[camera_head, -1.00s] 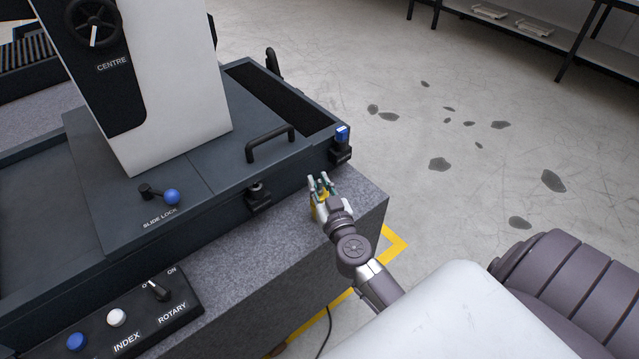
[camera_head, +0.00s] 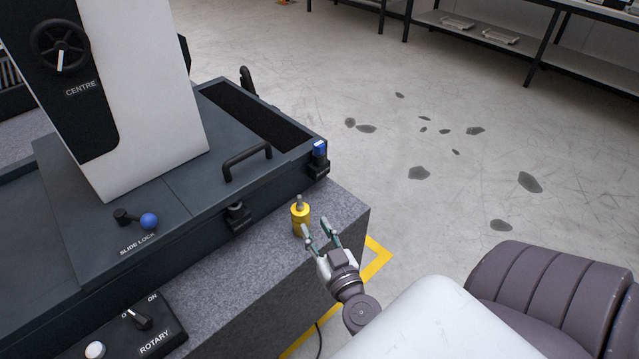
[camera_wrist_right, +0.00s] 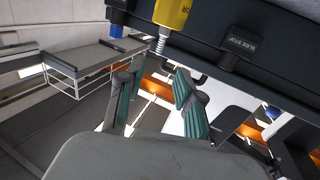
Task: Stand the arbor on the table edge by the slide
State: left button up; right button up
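The arbor is a yellow cylinder with a thin grey stem on top (camera_head: 300,218). It stands upright on the grey granite edge (camera_head: 225,262) beside the dark slide (camera_head: 180,200). In the right wrist view the arbor (camera_wrist_right: 171,14) shows at the top, beyond the fingertips, with its stem towards them. My right gripper (camera_head: 319,236) is open and empty, just in front and to the right of the arbor, apart from it. Its two spread fingers also show in the right wrist view (camera_wrist_right: 155,88). My left gripper is not in view.
A blue-topped stop (camera_head: 319,160) and a black slide stop (camera_head: 238,217) are on the slide's near side. A black handle (camera_head: 247,162) rises from the slide. A control box (camera_head: 135,332) sits on the granite at lower left. Open floor lies to the right.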

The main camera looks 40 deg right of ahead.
jog(key=a+f+y, duration=0.1)
jog(key=f, duration=0.4)
jog(key=s+a+f+n+g+y, duration=0.1)
jog(key=a+f, duration=0.1)
jog(key=f, duration=0.3)
jog(key=s+a+f+n+g+y, duration=0.1)
jog(key=f, duration=0.3)
jog(key=shift+a+f, duration=0.2)
jog(key=shift+f, duration=0.2)
jog(key=s+a+f+n+g+y, duration=0.1)
jog(key=s+a+f+g, duration=0.15)
jog(key=s+f, duration=0.5)
jog(key=s+a+f+n+g+y, duration=0.1)
jog(key=s+f+g, duration=0.3)
jog(key=f, duration=0.7)
jog(key=s+a+f+n+g+y, duration=0.1)
jog(key=s+f+g, duration=0.2)
jog(key=s+f, duration=0.45)
jog(key=s+d+f+g+h, duration=0.1)
jog(key=s+f+g, duration=0.4)
jog(key=s, duration=0.8)
notch_tip(320, 180, down, 3)
jog(key=shift+s+d+f, duration=0.15)
jog(key=shift+s+d, duration=0.1)
jog(key=shift+d, duration=0.25)
jog(key=shift+r+p, duration=0.75)
